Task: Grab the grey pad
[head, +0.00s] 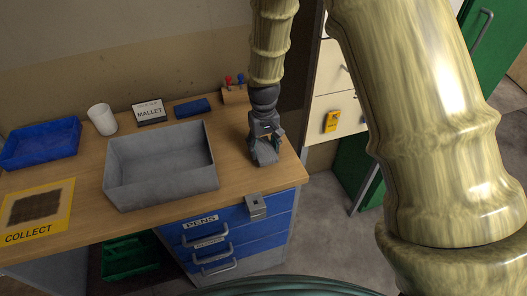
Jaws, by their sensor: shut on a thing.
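The grey pad (267,157) is a small pale grey block at the right end of the wooden desk, right of the grey box. My gripper (264,146) points down over it with its fingers closed on it. The fingers hide part of the pad. I cannot tell whether the pad touches the desk top or is slightly above it.
The open grey box (163,192) stands left of my gripper. Behind are a blue pad (193,107), a MALLET sign (149,112), a white cup (102,119) and a stamp holder (235,95). A blue tray (42,158) and yellow COLLECT mat (62,220) lie left.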

